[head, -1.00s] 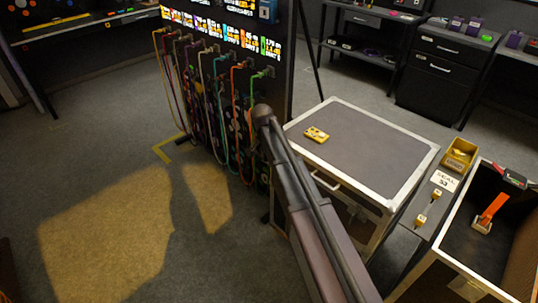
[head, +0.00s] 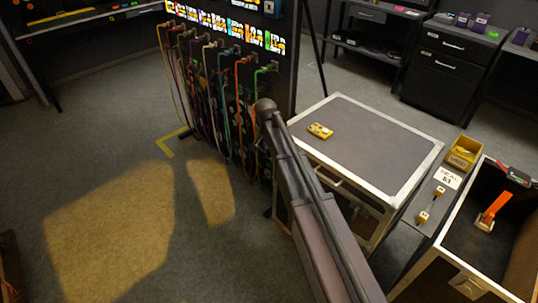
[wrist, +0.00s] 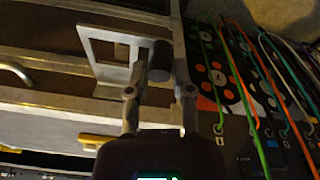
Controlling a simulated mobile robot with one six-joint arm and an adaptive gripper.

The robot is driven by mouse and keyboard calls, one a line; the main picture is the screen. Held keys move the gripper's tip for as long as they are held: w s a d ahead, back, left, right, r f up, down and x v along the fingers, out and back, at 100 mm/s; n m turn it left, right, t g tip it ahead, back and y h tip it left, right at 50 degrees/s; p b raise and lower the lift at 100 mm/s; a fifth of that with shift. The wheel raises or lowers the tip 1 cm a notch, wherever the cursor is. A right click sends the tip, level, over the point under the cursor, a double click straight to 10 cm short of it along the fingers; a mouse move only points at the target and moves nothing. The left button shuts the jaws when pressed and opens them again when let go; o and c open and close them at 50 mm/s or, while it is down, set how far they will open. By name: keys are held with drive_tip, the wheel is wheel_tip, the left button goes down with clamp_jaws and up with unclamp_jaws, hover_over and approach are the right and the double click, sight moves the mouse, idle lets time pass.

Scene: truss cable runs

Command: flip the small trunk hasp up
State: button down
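The small trunk (head: 372,145) has a grey top with pale metal edges and stands right of the cable rack in the head view. My arm crosses in front of its near left side and hides my gripper there. In the wrist view my gripper (wrist: 160,75) has its two fingers on either side of a dark round knob (wrist: 159,62), seemingly touching it. The knob sits at a pale metal frame-shaped plate (wrist: 100,48) on the trunk's side, which looks like the hasp. Its exact tilt is hard to tell.
A yellow gadget (head: 320,131) lies on the trunk top. Cables hang on the rack (head: 222,75) close beside the trunk. An open case (head: 480,240) with an orange-handled item stands at the right.

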drive_tip(key=shift+s+d+r+n+p, duration=0.1)
drive_tip(key=shift+r+n+p, duration=0.05)
drive_tip(key=shift+r+p, duration=0.25)
drive_tip(key=shift+s+r+n+p, duration=0.15)
drive_tip(key=shift+r+p, duration=0.15)
drive_tip(key=shift+r, duration=0.15)
drive_tip(key=shift+s+r+n, duration=0.15)
drive_tip(key=shift+s+n, duration=0.05)
drive_tip(key=shift+n, duration=0.2)
drive_tip(key=shift+s+a+f+n+h+b, duration=0.15)
drive_tip(key=shift+s+n+h, duration=0.15)
drive_tip(key=shift+n, duration=0.25)
drive_tip(key=shift+s+a+f+n+h+b, duration=0.15)
drive_tip(key=shift+s+n+h, duration=0.15)
drive_tip(key=shift+n, duration=0.25)
drive_tip(key=s+a+f+n+t+h+b, duration=0.2)
drive_tip(key=n+b, duration=0.5)
drive_tip(key=n, duration=0.7)
drive_tip(key=s+a+f+n+t+h+b, duration=0.2)
drive_tip(key=s+a+n+t+h+b, duration=0.2)
drive_tip(key=n, duration=1.1)
drive_tip(key=s+a+t+b, duration=0.1)
drive_tip(key=a+b, duration=0.1)
drive_tip(key=b, duration=0.1)
drive_tip(key=shift+a+f+t+h, duration=0.15)
drive_tip(key=shift+f+t+h, duration=0.15)
drive_tip(key=shift+t, duration=0.1)
drive_tip(key=shift+w, duration=0.1)
